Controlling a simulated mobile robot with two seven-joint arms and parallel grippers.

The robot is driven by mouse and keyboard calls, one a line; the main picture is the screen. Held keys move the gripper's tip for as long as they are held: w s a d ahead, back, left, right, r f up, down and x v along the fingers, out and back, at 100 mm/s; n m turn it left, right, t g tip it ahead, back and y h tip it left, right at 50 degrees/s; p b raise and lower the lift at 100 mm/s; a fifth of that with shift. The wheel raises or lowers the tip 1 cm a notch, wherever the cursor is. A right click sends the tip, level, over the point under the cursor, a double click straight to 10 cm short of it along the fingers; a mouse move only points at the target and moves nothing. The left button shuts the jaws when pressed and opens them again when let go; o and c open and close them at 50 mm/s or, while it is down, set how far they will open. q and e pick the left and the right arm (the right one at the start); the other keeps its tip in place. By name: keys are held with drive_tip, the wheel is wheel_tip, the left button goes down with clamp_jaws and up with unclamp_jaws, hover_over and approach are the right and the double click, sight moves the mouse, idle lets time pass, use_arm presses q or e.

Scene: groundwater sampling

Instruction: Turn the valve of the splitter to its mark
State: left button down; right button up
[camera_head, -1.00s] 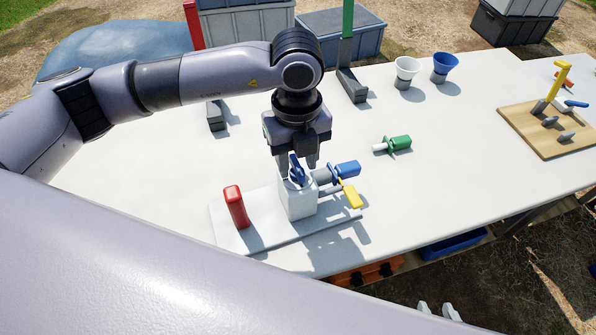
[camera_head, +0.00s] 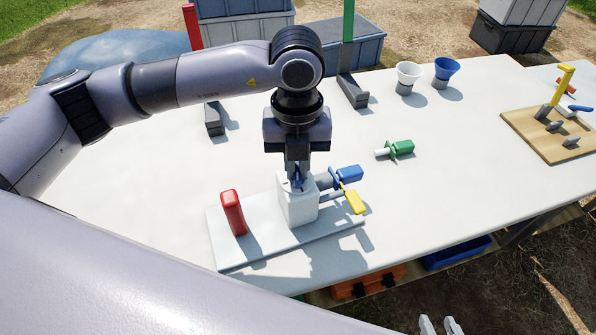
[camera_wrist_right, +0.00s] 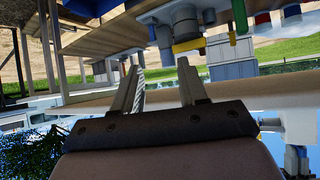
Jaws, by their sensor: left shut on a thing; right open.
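The splitter is a white block (camera_head: 298,207) on a white base plate (camera_head: 240,257) at the table's front. Its blue valve handle (camera_head: 297,184) sits on top, mostly hidden by my fingers. My left gripper (camera_head: 297,180) points straight down and is shut on the valve handle. The mark is too small or hidden to make out. A blue fitting (camera_head: 347,174) and a yellow fitting (camera_head: 354,202) stick out of the block's right side. My right gripper (camera_head: 441,326) is low at the front edge, off the table; in the right wrist view its fingers (camera_wrist_right: 160,86) are open and empty.
A red upright piece (camera_head: 232,212) stands on the plate's left. A green fitting (camera_head: 400,148) lies to the right. A wooden board (camera_head: 545,138) with a yellow post is far right. The table's middle is clear.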

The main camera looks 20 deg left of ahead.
use_arm(q)
drive_tip(key=shift+f+m+b, duration=0.2)
drive_tip(key=shift+m+b, duration=0.45)
drive_tip(key=shift+m, duration=0.55)
drive_tip(key=shift+m+b, duration=0.65)
drive_tip(key=shift+m, duration=0.55)
drive_tip(key=m+b, duration=0.2)
drive_tip(key=m, duration=0.1)
drive_tip(key=m+b, duration=0.1)
drive_tip(key=m, duration=0.1)
drive_tip(key=shift+m, duration=0.3)
drive_tip(key=m+b, duration=0.1)
drive_tip(key=m, duration=0.2)
drive_tip(key=shift+r+m+b, duration=0.2)
drive_tip(key=shift+m+b, duration=0.15)
drive_tip(key=shift+m, duration=0.05)
use_arm(e)
drive_tip(key=f, duration=0.1)
drive_tip(key=a+f, duration=0.1)
drive_tip(key=f, duration=0.1)
drive_tip(key=w+f, duration=0.1)
drive_tip(key=f, duration=0.1)
drive_tip(key=shift+a, duration=0.15)
use_arm(q)
drive_tip(key=c, duration=1.1)
unclamp_jaws()
drive_tip(key=shift+r, duration=0.1)
